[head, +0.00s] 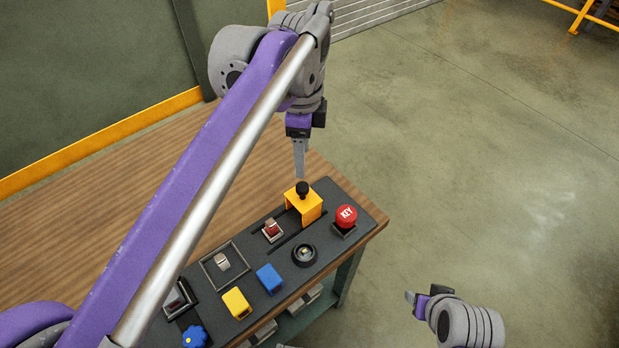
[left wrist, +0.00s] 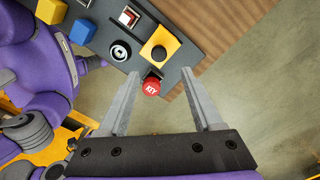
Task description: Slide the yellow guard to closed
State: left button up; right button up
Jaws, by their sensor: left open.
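The yellow guard (head: 308,208) with a black knob (head: 303,188) stands on the dark control panel (head: 335,192), at the upper right end of two dark slots. A red switch (head: 271,229) sits uncovered between the slots, apart from the guard. My left gripper (head: 300,174) points down just above the knob. In the left wrist view, its two fingers (left wrist: 159,74) are spread and empty, with the guard (left wrist: 174,58) and knob (left wrist: 158,53) just beyond the tips. My right gripper (head: 411,298) is at the lower right, away from the panel; its jaw state is unclear.
A red KEY button (head: 346,215) stands close right of the guard. A round black switch (head: 304,254), a blue block (head: 269,278) and a yellow block (head: 236,303) are nearer. The wooden table (head: 120,215) is bare behind the panel. Open floor lies right.

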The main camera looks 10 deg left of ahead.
aim_at(302, 186)
pick_arm(q)
notch_tip(302, 186, down, 10)
jog(key=shift+s+r+b, duration=0.1)
jog(key=shift+r+b, duration=0.15)
jog(key=shift+b, duration=0.15)
grip_shut()
jog(key=shift+a, duration=0.1)
dwell(1.2)
